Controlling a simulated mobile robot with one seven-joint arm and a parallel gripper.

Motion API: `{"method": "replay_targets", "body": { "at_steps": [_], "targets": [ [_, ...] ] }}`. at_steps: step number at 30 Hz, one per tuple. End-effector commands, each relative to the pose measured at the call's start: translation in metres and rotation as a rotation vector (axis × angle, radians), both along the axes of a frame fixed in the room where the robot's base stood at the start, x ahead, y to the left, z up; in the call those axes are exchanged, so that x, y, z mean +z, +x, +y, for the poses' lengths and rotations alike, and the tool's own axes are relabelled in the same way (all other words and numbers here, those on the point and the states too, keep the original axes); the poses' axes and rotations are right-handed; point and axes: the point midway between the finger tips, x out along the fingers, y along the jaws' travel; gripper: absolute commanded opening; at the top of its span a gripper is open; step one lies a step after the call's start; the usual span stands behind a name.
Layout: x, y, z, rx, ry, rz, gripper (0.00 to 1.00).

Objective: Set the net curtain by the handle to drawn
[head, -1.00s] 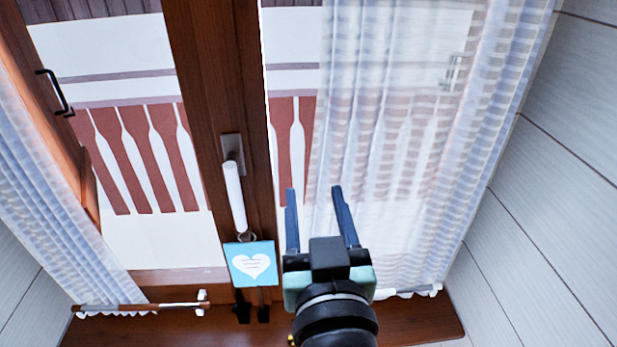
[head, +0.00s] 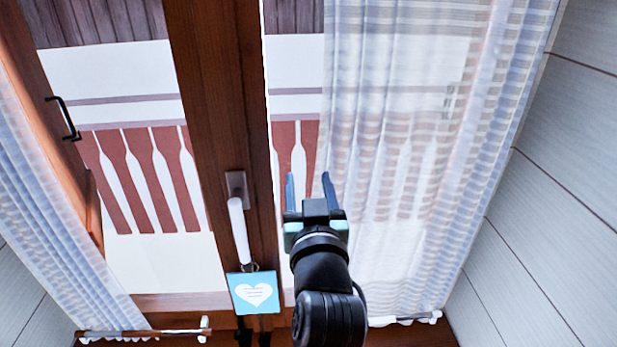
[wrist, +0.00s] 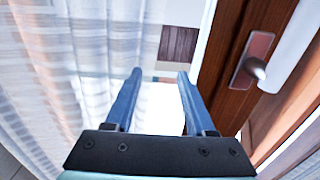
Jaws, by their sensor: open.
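A sheer white net curtain (head: 400,150) hangs over the right part of the window in the head view. It fills the left of the wrist view (wrist: 80,50). Its left edge leaves a strip of glass bare beside the wooden middle post. Another net curtain (head: 50,210) hangs at the far left. A white window handle (head: 239,232) is on the middle post; it also shows in the wrist view (wrist: 285,55). My gripper (head: 308,180) is open and empty, near the right curtain's left edge. I cannot tell whether it touches the cloth.
A blue tag with a white heart (head: 254,292) hangs below the window handle. A black handle (head: 63,118) is on the left wooden frame. A plank wall (head: 560,190) closes off the right side. A short rod (head: 145,333) runs along the left curtain's bottom.

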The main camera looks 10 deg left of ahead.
Motion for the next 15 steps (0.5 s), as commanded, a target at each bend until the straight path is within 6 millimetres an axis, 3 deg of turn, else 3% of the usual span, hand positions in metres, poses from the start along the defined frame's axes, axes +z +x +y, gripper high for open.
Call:
{"method": "replay_targets", "body": {
  "at_steps": [10, 11, 15],
  "targets": [
    [-0.0002, 0.0041, 0.0013, 0.000, -0.001, 0.000, 0.55],
    [-0.0002, 0.0041, 0.0014, 0.000, -0.001, 0.000, 0.53],
    [-0.0002, 0.0039, 0.0014, 0.000, -0.001, 0.000, 0.28]
  ]
}}
